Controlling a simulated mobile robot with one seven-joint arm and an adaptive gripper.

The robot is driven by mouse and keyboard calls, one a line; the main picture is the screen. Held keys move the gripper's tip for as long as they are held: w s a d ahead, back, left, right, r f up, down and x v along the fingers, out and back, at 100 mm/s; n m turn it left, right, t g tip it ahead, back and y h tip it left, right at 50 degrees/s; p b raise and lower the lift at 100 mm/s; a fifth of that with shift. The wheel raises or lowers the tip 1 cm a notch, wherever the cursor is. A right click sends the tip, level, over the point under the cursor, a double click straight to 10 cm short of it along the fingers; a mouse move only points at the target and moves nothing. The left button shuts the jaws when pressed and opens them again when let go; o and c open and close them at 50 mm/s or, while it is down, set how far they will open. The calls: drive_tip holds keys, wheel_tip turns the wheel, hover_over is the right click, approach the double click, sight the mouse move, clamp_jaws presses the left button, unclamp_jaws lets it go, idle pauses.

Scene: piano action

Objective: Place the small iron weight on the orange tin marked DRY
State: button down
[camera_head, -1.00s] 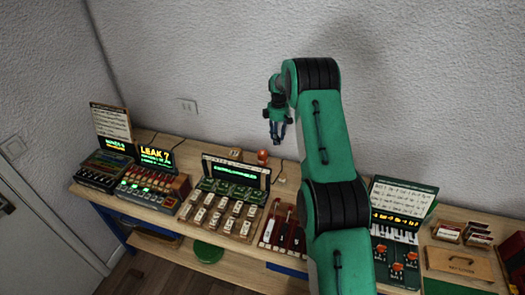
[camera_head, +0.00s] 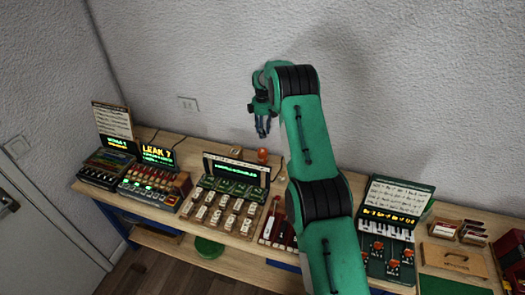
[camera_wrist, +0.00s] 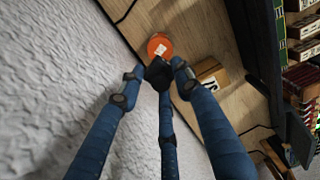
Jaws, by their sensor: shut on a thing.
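My gripper (camera_head: 263,133) is above the back of the bench in the head view. In the wrist view its blue fingers (camera_wrist: 157,78) are shut on a small dark weight (camera_wrist: 158,72). The orange tin (camera_head: 262,155) stands on the bench near the wall, below my gripper. It also shows in the wrist view (camera_wrist: 160,44), just beyond the held weight, with a white label too small to read. The weight overlaps the tin's near edge in that view. I cannot tell the gap between them.
A small wooden block (camera_wrist: 209,76) with a white label lies beside the tin; it also shows in the head view (camera_head: 235,151). A dark display panel (camera_head: 236,169) stands in front of them. The textured wall (camera_head: 180,50) is close behind. Cables lie on the bench.

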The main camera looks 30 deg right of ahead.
hover_over(262, 150)
drive_tip(key=shift+f, duration=3.05)
drive_tip(key=shift+f+p, duration=0.45)
drive_tip(key=shift+f, duration=1.4)
drive_tip(key=shift+s+f, duration=0.1)
drive_tip(key=shift+f, duration=0.1)
drive_tip(key=c, duration=1.2)
unclamp_jaws()
drive_tip(key=shift+r, duration=0.2)
wheel_tip(262, 150, up, 12)
drive_tip(key=shift+f+b, duration=0.2)
drive_tip(key=shift+b, duration=0.4)
drive_tip(key=shift+r, duration=0.15)
